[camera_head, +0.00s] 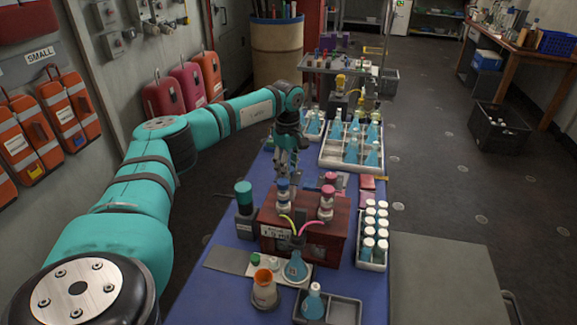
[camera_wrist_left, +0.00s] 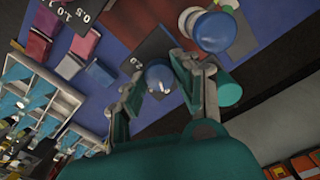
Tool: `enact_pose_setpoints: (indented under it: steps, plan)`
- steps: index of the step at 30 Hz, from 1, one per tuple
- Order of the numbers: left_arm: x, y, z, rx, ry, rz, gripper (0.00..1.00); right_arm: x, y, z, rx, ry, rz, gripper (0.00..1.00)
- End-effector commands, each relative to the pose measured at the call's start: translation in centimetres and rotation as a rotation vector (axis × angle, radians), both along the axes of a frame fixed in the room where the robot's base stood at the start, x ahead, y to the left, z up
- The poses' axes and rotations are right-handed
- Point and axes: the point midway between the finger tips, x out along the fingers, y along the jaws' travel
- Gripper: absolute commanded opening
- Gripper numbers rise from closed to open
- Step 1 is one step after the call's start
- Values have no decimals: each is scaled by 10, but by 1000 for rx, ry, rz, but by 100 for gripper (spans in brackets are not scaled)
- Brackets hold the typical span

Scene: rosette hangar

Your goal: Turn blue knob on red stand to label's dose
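The dark red stand (camera_head: 325,243) is on the blue table. It bears a blue-topped white dispenser (camera_head: 283,185) on the left and a red-topped one (camera_head: 328,192) on the right. A white label (camera_head: 277,232) on its front shows small digits, possibly 1.5 ml. My left gripper (camera_head: 287,172) points down over the stand's left rear. In the left wrist view its fingers (camera_wrist_left: 163,76) are apart, one on each side of a blue knob (camera_wrist_left: 158,79) with a white mark. Contact is unclear. A dark plate (camera_wrist_left: 135,48) beside it reads 2.0. My right gripper is out of view.
A teal-capped bottle (camera_head: 244,196) stands close left of the stand. A tray of white-capped vials (camera_head: 373,235) is on the right, with flasks (camera_head: 295,268) in front. A flask tray (camera_head: 350,145) lies behind. Open floor is to the right.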

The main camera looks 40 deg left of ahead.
Motion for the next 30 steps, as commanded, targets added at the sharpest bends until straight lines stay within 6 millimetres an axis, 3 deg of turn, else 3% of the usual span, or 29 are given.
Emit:
enact_pose_setpoints:
  steps: [1,5,17,30]
  plan:
    - [0,0,0,0,0,0,16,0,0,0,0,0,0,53]
    - [0,0,0,0,0,0,0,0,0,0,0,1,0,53]
    - [0,0,1,0,-1,-85,0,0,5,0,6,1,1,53]
    - [1,0,0,1,-1,-420,0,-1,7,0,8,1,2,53]
